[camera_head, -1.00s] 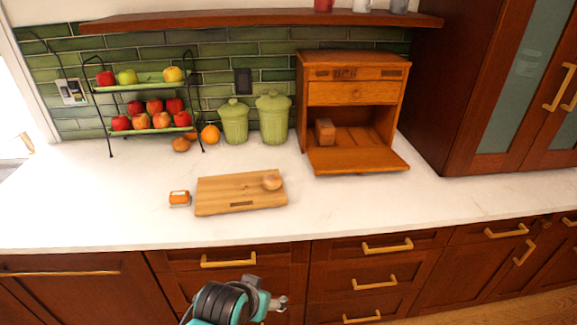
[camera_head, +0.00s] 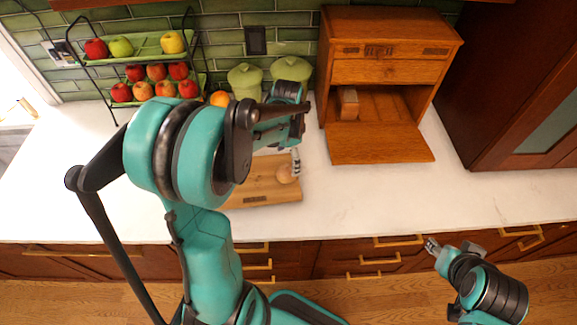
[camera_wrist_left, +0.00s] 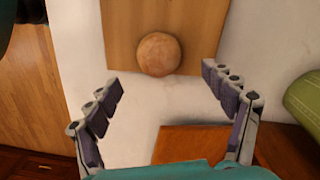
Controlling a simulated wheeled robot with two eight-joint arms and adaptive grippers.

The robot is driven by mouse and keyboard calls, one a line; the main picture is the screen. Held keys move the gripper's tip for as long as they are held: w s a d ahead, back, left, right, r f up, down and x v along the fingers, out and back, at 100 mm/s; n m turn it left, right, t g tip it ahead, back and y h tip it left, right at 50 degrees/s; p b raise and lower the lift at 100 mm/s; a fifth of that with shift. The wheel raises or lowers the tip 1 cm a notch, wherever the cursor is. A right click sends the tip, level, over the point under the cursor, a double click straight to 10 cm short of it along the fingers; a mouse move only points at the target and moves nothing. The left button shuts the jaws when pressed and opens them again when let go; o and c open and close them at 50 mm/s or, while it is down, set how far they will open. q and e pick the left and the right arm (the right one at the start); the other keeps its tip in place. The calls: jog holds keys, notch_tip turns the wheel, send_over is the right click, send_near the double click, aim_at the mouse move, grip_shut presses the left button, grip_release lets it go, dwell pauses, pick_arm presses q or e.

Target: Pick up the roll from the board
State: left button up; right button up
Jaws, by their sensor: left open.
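The round tan roll (camera_head: 287,173) sits on the wooden board (camera_head: 262,191), near the board's right edge. My left gripper (camera_head: 296,161) is over the roll's right side in the head view. In the left wrist view the roll (camera_wrist_left: 158,54) lies by the board's edge (camera_wrist_left: 190,20), ahead of the gap between the open fingers of my left gripper (camera_wrist_left: 160,78). Nothing is between the fingers. My right gripper (camera_head: 432,244) is low in front of the drawers, too small to read. My left arm hides the board's left part.
A wooden bread box (camera_head: 385,72) stands behind right, its door (camera_head: 380,145) folded down on the counter. Green canisters (camera_head: 245,78) and a fruit rack (camera_head: 140,48) stand at the back. The white counter (camera_head: 400,195) is clear right of the board.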

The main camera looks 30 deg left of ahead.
aim_at(287, 168)
pick_arm(q)
jog(key=f, duration=0.3)
jog(key=f+b, duration=0.1)
jog(key=f, duration=0.2)
jog(key=shift+s+a+f+b, duration=0.1)
jog(key=shift+s+f+b, duration=0.1)
jog(key=shift+b, duration=0.1)
jog(key=shift+r, duration=0.15)
jog(key=c, duration=1)
